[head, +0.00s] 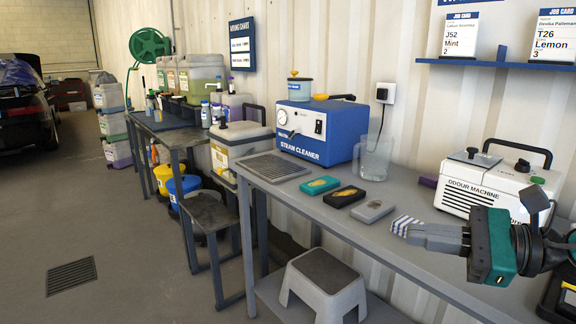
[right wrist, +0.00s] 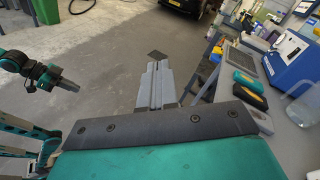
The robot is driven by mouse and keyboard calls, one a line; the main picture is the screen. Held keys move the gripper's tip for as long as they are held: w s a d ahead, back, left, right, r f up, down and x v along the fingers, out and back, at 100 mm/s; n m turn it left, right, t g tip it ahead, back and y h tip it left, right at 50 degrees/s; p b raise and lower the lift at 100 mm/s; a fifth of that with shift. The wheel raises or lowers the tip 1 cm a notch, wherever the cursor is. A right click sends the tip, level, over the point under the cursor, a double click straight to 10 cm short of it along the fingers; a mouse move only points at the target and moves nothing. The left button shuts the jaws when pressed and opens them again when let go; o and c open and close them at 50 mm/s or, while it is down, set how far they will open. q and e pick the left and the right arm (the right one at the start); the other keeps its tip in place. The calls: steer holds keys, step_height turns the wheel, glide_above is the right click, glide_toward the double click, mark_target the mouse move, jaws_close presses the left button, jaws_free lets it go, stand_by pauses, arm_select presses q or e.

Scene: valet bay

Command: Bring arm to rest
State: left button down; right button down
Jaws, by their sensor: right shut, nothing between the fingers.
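My right gripper (head: 404,227) is in the head view at the lower right, over the front part of the grey bench (head: 395,200). Its grey fingers are together with nothing between them, and they point left. In the right wrist view the fingers (right wrist: 155,80) lie side by side, pointing away over the floor. My left gripper (right wrist: 68,85) shows small at the left of the right wrist view, away from the bench; its jaw gap is too small to judge. It is not in the head view.
Three small blocks, teal (head: 319,185), black (head: 344,196) and grey (head: 373,211), lie left of the right gripper. A clear jug (head: 374,160), a blue steam cleaner (head: 318,130) and a white odour machine (head: 480,183) stand behind. A grey step stool (head: 322,280) is below.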

step_height(320, 180, down, 14)
steer(key=m+t+h+p, duration=0.2)
steer(key=m+t+h, duration=0.7)
steer(key=m, duration=2.3)
arm_select(q)
steer(key=shift+s+a+r+y+p, duration=0.25)
steer(key=shift+s+a+p, duration=0.15)
steer(key=shift+a, duration=0.25)
steer(key=shift+s+a+r+y+p, duration=0.2)
steer(key=shift+s+a+p, duration=0.15)
steer(key=shift+a, duration=0.25)
arm_select(e)
steer(key=s+a+f+m+g+h, duration=0.1)
steer(key=s+f+m+g+h, duration=0.1)
steer(key=s+f+m, duration=0.5)
steer(key=s+a+f+m+g+h, duration=0.1)
steer(key=s+f+m+g+h, duration=0.1)
steer(key=s+f+m, duration=0.6)
step_height(320, 180, down, 4)
steer(key=m+g, duration=0.1)
steer(key=m, duration=0.3)
steer(key=shift+a+f+g, duration=0.2)
steer(key=shift+f+g, duration=0.05)
steer(key=shift+g, duration=0.05)
arm_select(q)
steer(key=shift+d, duration=0.15)
